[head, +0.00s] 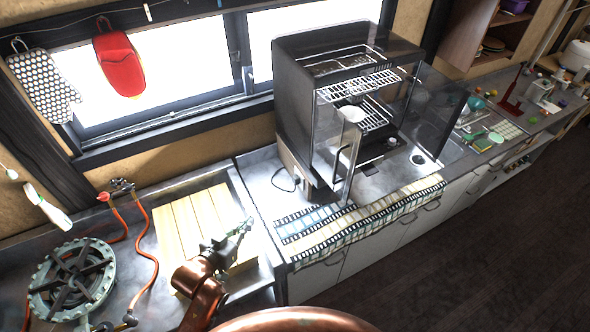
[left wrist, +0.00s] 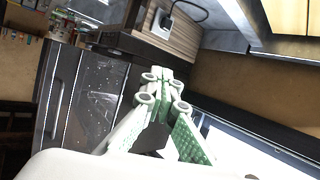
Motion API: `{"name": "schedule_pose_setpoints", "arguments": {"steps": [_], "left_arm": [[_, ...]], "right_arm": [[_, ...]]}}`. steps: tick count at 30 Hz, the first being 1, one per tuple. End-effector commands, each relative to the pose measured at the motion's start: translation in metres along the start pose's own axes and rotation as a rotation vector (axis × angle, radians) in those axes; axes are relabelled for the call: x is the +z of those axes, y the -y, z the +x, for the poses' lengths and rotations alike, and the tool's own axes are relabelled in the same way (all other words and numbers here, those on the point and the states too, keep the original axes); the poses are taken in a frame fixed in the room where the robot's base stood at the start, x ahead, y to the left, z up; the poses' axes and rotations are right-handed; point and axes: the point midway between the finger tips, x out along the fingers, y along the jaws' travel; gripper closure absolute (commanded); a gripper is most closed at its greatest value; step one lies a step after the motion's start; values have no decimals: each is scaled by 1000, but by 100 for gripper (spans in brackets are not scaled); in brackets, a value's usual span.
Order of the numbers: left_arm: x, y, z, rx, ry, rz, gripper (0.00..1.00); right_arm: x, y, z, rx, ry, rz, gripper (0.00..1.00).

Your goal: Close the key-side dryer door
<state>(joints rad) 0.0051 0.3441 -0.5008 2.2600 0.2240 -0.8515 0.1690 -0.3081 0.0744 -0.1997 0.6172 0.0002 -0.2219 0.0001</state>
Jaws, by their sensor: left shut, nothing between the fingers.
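The dryer (head: 300,95) is a dark box cabinet with wire racks, standing on the counter below the window. Both glass doors stand open. The left door (head: 349,160) juts out toward me, seen nearly edge-on, with a bar handle. The right door (head: 437,108) is swung out to the right. I see no key, so I cannot tell which door is the key-side one. My left gripper (head: 243,228) is shut and empty, left of the dryer and apart from its doors. In the left wrist view, its fingers (left wrist: 160,82) are together, with a glassy dark panel (left wrist: 88,100) to the left.
A striped cloth (head: 330,228) lies along the counter's front edge. A wooden slatted board (head: 190,225) and a gas burner (head: 72,280) with a red hose are at left.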

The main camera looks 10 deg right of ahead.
Motion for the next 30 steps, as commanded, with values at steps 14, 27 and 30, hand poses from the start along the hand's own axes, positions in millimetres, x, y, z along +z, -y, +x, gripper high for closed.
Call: {"name": "schedule_pose_setpoints", "arguments": {"steps": [14, 27, 30], "left_arm": [[-167, -148, -14, 385, -334, 127, 100], [-192, -179, 56, 383, -335, 127, 100], [-198, -186, 72, 383, -334, 127, 100]], "right_arm": [[-14, -7, -6, 7, -17, -6, 39], [-11, -8, -22, 8, -13, -6, 39], [-12, -8, -25, 8, -13, -6, 39]]}}
